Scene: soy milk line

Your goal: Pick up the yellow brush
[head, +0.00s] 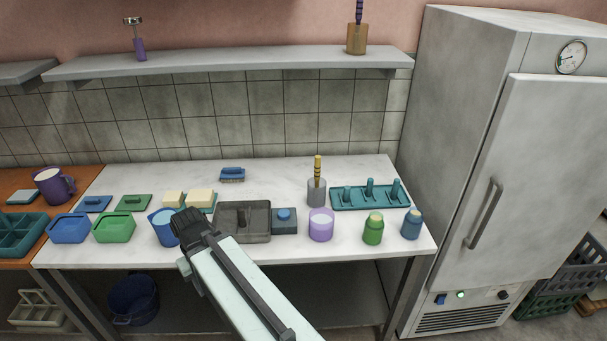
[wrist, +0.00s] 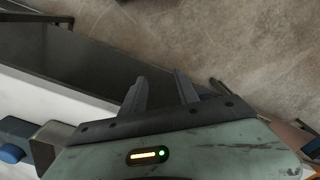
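The yellow brush (head: 317,168) stands upright in a grey cup (head: 316,192) on the white counter, right of centre in the head view. Only its banded yellow handle shows; its lower end is hidden in the cup. My gripper (wrist: 160,75) shows in the wrist view with its two fingers apart and nothing between them. Beyond the fingers are the floor and the counter's front edge. My arm crosses the front of the counter in the head view, left of the cup and apart from it. The brush is not seen in the wrist view.
A teal peg rack (head: 371,195) is right of the cup. A purple cup (head: 321,225), a green jar (head: 373,229) and a blue jar (head: 412,224) stand in front. A dark tray (head: 242,232) and a blue-button box (head: 284,221) are left. Counter behind the cup is clear.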

